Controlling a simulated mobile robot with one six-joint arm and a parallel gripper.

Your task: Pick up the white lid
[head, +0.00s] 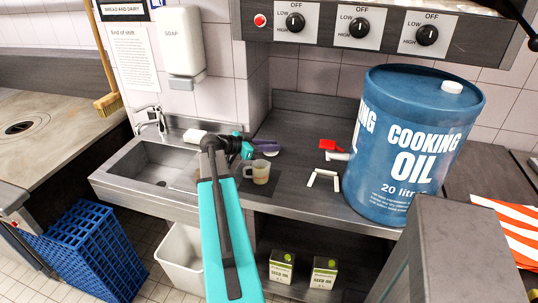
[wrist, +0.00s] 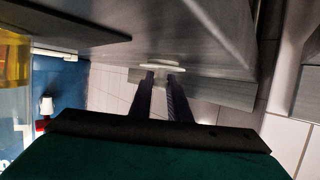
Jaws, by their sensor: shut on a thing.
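My gripper (head: 266,146) is over the counter beside the sink, behind the mug. In the wrist view its two dark fingers (wrist: 161,76) are close together, with the white lid (wrist: 163,67) at their tips. The lid shows there edge-on as a thin pale strip. In the head view the lid is small and mostly hidden by the fingers, so its height above the counter is hard to tell.
A mug (head: 260,172) stands on the counter just in front of my gripper. A blue cooking oil drum (head: 408,150) with a red-handled tap (head: 328,145) stands at the right. White sticks (head: 323,180) lie between them. The sink (head: 160,165) is at the left.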

